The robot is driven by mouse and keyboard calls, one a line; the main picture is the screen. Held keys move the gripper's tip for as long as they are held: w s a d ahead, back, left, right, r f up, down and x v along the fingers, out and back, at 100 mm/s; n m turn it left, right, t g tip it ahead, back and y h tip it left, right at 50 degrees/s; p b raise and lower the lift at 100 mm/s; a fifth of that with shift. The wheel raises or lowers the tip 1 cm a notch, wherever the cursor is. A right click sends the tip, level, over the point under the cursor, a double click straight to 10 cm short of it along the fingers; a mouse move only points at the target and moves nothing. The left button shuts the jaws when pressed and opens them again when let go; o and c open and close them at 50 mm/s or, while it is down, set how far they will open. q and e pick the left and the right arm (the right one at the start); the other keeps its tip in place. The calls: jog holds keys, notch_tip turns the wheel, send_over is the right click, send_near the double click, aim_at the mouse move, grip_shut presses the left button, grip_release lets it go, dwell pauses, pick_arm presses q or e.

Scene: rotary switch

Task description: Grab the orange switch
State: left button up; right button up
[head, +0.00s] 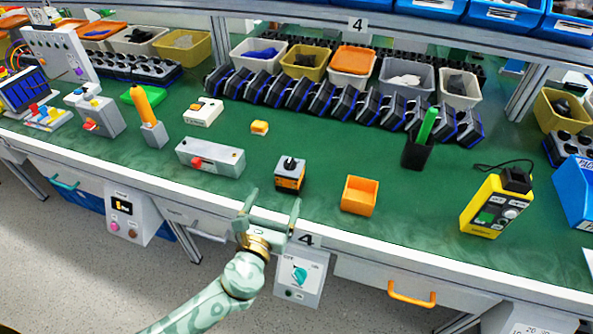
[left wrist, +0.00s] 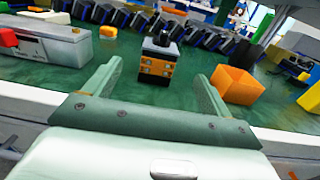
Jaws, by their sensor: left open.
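The orange switch (head: 290,174) is a small block with an orange body, a grey top plate and a black knob. It stands upright on the green mat near the table's front edge. In the left wrist view the switch (left wrist: 158,60) is ahead of my gripper, between the lines of the two fingers. My left gripper (head: 273,208) is open and empty at the front edge of the table, short of the switch and not touching it. The left wrist view shows its two fingers (left wrist: 160,85) spread apart. My right gripper does not show.
An open orange bin (head: 358,195) stands right of the switch. A grey box with a red button (head: 210,158) stands to its left. A black cup with a green stick (head: 417,150) and a yellow device (head: 497,203) are farther right. A row of black-blue units (head: 320,98) lies behind.

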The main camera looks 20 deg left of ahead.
aim_at(286, 177)
pick_arm(q)
jog(key=w, duration=0.4)
jog(key=w+b, duration=0.1)
jog(key=w, duration=0.3)
jog(key=shift+f, duration=0.2)
jog(key=shift+w+r, duration=0.1)
jog(key=shift+w, duration=0.45)
jog(key=w+b, duration=0.1)
jog(key=w, duration=0.3)
jog(key=shift+w+b, duration=0.3)
jog(key=shift+w, duration=0.1)
jog(key=shift+c, duration=0.3)
jog(key=c, duration=1.1)
jog(key=shift+r, duration=0.15)
